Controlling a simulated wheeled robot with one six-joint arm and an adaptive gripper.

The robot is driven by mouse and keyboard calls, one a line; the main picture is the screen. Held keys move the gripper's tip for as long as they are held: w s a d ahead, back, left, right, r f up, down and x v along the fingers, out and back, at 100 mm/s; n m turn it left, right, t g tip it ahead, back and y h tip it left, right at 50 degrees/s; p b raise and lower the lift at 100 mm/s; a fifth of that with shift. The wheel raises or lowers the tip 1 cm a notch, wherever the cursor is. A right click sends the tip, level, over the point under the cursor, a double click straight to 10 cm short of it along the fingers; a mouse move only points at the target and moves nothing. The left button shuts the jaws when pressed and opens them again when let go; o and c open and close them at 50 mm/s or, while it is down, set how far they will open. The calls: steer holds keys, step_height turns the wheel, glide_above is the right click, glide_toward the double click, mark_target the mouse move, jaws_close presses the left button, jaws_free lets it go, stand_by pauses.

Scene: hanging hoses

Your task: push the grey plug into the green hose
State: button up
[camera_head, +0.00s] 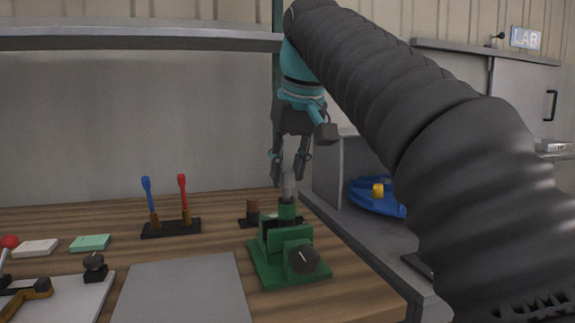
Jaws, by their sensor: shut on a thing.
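The grey plug (288,187) is upright, with its upper part between the fingers of my gripper (287,177). My gripper points down and is shut on the plug. The green hose (287,213) stands upright directly below the plug, rising from a green holder (289,271) with a dark round knob. The plug's lower end meets the hose's top in this view. I cannot tell whether it only touches the rim or sits partly inside.
Left of the holder, a black stand (171,228) carries a blue-tipped and a red-tipped stick. A brown cylinder (252,208) stands on a dark base just behind the holder. A grey plate (183,290) lies bare at the front. The table's right edge is close to the holder.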

steer(key=shift+f+b, duration=0.65)
steer(key=shift+f, duration=0.35)
steer(key=o, duration=1)
steer(key=shift+r, duration=0.1)
steer(key=shift+v, duration=3.65)
steer(key=shift+s, duration=0.1)
